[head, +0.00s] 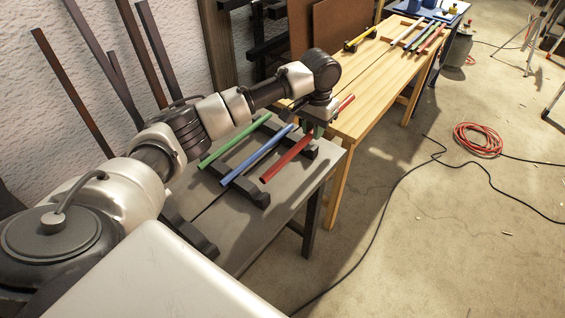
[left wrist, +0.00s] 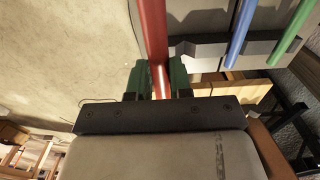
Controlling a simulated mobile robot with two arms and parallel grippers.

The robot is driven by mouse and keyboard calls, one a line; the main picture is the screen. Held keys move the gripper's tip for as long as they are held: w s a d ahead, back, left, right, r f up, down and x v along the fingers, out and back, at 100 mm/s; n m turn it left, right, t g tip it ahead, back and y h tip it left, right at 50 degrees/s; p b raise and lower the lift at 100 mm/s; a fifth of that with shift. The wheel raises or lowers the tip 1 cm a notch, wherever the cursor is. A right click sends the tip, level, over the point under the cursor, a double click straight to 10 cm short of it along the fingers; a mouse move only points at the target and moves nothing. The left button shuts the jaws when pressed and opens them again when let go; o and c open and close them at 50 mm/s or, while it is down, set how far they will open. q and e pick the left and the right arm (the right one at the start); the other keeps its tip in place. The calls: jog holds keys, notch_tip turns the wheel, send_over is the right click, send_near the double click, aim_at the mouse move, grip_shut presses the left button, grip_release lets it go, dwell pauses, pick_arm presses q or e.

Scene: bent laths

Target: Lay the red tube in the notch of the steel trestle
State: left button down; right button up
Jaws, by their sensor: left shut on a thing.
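The red tube (head: 286,160) is held near its far part by my left gripper (head: 318,128), whose green fingers are shut on it. The left wrist view shows the red tube (left wrist: 152,35) running away from between the fingers (left wrist: 158,82). The grey notched trestle bar (head: 242,192) lies on the grey table, with a second bar (head: 308,151) farther back, partly hidden by the arm. In the wrist view the tube passes beside the left end of a notched bar (left wrist: 200,48). I cannot tell whether the tube touches a bar. My right gripper is not in view.
A green tube (head: 232,143) and a blue tube (head: 256,156) lie across the bars to the left of the red tube. The grey table (head: 285,207) has bare top in front. A wooden bench (head: 370,92) beyond carries several more tubes. Dark beams lean on the wall.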

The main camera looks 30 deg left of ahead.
pick_arm(q)
jog(key=s+a+f, duration=0.1)
jog(key=s+f, duration=0.1)
jog(key=f, duration=0.1)
jog(key=s+a+f, duration=0.2)
jog(key=f, duration=0.1)
jog(key=s+a+f, duration=0.2)
jog(key=shift+s+a+f, duration=0.1)
jog(key=shift+s+f, duration=0.1)
jog(key=shift+f, duration=0.2)
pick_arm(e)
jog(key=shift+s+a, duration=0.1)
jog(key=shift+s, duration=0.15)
pick_arm(q)
jog(key=shift+f, duration=0.1)
jog(key=shift+f, duration=0.3)
jog(key=c, duration=1)
grip_release()
jog(key=shift+c, duration=0.2)
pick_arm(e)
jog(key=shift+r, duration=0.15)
